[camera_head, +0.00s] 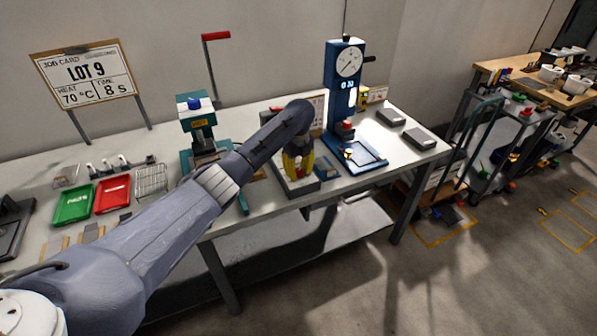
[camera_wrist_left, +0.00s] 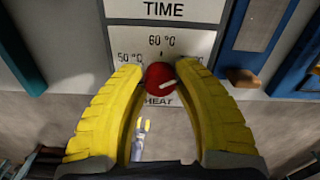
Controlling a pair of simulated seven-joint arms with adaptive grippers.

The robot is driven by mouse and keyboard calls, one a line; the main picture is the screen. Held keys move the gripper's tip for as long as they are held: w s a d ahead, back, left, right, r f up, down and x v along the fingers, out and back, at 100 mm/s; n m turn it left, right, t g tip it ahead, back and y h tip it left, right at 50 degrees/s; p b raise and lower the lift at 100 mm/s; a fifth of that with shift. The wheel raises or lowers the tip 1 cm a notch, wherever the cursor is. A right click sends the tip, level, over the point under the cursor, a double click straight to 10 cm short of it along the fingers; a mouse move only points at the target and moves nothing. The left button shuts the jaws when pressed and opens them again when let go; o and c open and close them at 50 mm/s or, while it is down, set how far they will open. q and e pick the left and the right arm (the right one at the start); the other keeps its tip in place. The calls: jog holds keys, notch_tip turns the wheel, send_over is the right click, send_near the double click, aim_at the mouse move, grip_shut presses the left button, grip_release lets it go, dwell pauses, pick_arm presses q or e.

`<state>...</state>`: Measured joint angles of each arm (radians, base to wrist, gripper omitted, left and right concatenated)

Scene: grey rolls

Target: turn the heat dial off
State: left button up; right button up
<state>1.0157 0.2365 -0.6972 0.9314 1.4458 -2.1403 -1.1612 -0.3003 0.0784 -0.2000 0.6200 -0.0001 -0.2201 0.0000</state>
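The heat dial (camera_wrist_left: 160,77) is a round red knob with a white pointer mark, on a white panel (camera_wrist_left: 150,33) lettered HEAT and TIME. The mark points to the right, toward the scale end that my right-hand finger partly covers; 50 °C and 60 °C are readable. My left gripper (camera_wrist_left: 161,72) has its yellow fingertips against both sides of the dial, with no clear gap. In the head view my left gripper (camera_head: 298,161) is low over the grey dial unit (camera_head: 297,187), and the dial is hidden there. My right gripper is not in view.
A teal press (camera_head: 197,122) with a red-handled lever stands to the left of the dial unit. A blue gauge stand (camera_head: 343,95) stands close on its right. Green (camera_head: 74,205) and red (camera_head: 112,194) trays lie at the left. The job card (camera_head: 86,79) reads 70 °C, 8 s.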

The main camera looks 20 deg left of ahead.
pick_arm(q)
grip_shut()
